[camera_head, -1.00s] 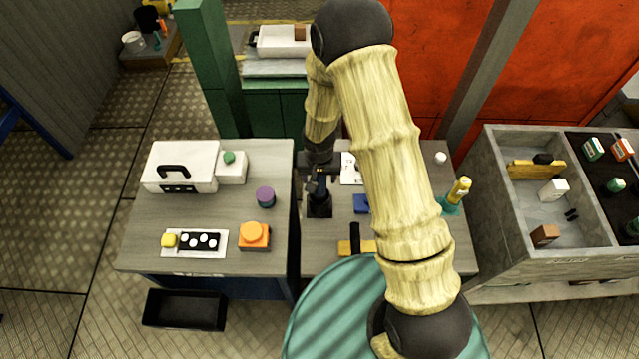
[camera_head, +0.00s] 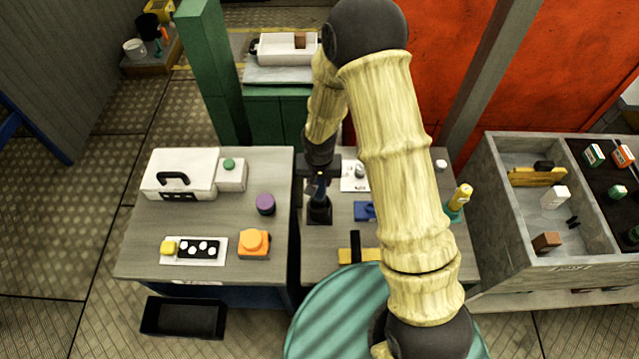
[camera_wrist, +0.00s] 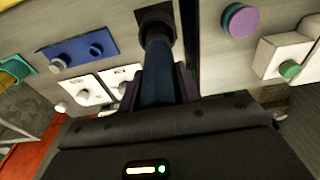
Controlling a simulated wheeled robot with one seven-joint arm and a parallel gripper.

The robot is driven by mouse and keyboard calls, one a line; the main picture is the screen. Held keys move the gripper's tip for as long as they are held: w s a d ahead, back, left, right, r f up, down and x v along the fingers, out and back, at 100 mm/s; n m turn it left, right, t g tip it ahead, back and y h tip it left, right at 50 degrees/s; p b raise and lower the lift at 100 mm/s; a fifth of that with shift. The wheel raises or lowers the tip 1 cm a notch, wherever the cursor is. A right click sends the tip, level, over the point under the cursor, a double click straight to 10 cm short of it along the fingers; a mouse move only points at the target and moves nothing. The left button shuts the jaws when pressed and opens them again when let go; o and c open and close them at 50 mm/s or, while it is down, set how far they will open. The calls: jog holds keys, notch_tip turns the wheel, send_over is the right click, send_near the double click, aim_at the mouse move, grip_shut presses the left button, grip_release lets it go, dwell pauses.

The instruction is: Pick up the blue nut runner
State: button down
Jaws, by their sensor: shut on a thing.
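The blue nut runner (camera_wrist: 160,75) is a dark blue cylinder with a black end, held between the two fingers of my gripper (camera_wrist: 165,88) in the wrist view. In the head view, my gripper (camera_head: 319,178) is over the middle table, and only a little blue of the nut runner shows below it. A black square holder (camera_head: 319,212) stands on the table under the tool, and it also shows in the wrist view (camera_wrist: 153,14). The tool's black end overlaps the holder, and I cannot tell whether it is still seated.
A blue plate (camera_head: 364,211) and a white plate with knobs (camera_head: 352,184) lie right of the holder. A yellow and black piece (camera_head: 357,254) is in front. The left table bears a purple knob (camera_head: 265,204) and white box (camera_head: 180,173). A grey crate (camera_head: 530,262) stands right.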

notch_tip(320, 180, up, 8)
jog(key=shift+r+b, duration=0.1)
jog(key=shift+b, duration=0.55)
dwell(1.6)
